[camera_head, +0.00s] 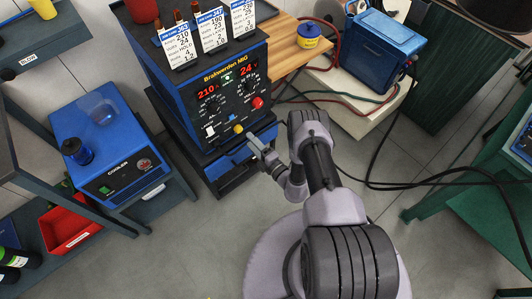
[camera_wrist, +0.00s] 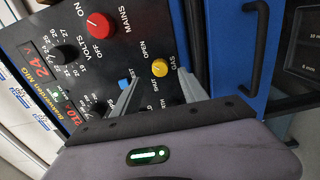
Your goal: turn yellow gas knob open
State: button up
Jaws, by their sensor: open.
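The yellow gas knob (camera_head: 238,129) is low on the front panel of the blue welding machine (camera_head: 190,88). In the wrist view the knob (camera_wrist: 158,66) is round, with GAS, OPEN and SHUT lettered around it. I cannot tell which way it points. My gripper (camera_head: 254,145) is close in front of the panel, just to the lower right of the knob. In the wrist view my gripper (camera_wrist: 160,82) is open and empty, with its two fingers reaching toward the panel on either side of the knob's line. They look apart from the knob.
A red mains knob (camera_wrist: 99,25), a black volts knob (camera_wrist: 65,53) and a small blue control (camera_wrist: 126,83) are on the same panel. A black handle (camera_wrist: 254,45) is beside it. The blue cooler (camera_head: 110,150) stands left. Cables (camera_head: 385,183) run at the right.

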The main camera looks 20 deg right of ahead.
jog(key=p+v, duration=0.2)
jog(key=v, duration=0.9)
jog(key=shift+p, duration=0.35)
